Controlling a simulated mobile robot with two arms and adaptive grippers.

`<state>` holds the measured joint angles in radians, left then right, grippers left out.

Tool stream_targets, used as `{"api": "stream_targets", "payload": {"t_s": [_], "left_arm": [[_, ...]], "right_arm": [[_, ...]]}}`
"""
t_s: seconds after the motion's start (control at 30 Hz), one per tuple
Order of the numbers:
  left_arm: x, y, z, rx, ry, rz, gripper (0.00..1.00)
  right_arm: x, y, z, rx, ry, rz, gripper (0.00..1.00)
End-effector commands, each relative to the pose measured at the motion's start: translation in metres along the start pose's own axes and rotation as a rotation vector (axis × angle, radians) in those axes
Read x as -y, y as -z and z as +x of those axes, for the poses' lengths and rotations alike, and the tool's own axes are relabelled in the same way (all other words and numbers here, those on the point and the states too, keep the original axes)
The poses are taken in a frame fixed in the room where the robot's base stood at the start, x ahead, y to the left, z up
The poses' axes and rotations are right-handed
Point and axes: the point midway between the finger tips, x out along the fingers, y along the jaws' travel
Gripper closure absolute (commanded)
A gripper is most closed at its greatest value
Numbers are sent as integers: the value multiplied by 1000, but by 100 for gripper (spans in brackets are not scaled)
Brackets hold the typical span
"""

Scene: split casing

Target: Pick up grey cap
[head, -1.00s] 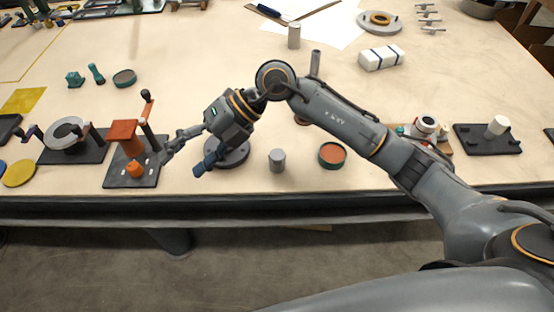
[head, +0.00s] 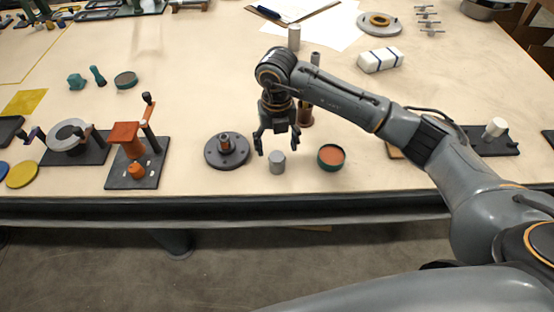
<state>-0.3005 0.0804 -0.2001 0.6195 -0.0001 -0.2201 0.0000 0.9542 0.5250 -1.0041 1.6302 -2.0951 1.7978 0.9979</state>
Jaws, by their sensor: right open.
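The grey cap is most likely the small grey cylinder (head: 277,163) standing upright near the front edge of the table in the head view. My right gripper (head: 277,147) points down just above and behind it. Its fingers are spread, one to each side, and nothing shows between them. I cannot tell whether the fingers touch the cylinder. My left gripper is not in view.
A green-rimmed round tin (head: 331,157) with an orange inside stands to the right. A dark fixture with an orange block (head: 125,133) is further left. The table's front edge is close.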

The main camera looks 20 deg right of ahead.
Motion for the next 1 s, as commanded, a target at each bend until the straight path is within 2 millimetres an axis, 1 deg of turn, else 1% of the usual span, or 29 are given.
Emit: {"api": "stream_targets", "payload": {"t_s": [0.17, 0.33, 0.4, 0.5, 0.6, 0.77, 0.8, 0.87, 0.9, 0.97, 1.0], "left_arm": [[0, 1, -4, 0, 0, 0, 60], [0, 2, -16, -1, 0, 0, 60], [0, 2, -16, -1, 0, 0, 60], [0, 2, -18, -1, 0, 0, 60], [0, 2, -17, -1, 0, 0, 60], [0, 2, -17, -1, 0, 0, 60], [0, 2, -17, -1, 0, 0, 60], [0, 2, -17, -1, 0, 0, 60], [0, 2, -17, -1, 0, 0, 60], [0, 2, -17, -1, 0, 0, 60], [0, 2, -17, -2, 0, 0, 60]], "right_arm": [[0, 1, 11, -1, -1, 0, 32], [0, 1, 35, -4, 0, 0, 32], [-1, 1, 46, -3, -1, 0, 32], [-1, 0, 55, 0, -1, -1, 32], [-1, 0, 59, 1, -2, -2, 32], [-1, 0, 59, 1, -2, -2, 32], [-1, 0, 59, 1, -2, -2, 40], [-1, 0, 58, 1, -2, -2, 52], [-1, 0, 58, 1, -2, -1, 60], [-1, 0, 58, 1, -2, -1, 72], [-1, 0, 58, 1, -2, -1, 81]]}}
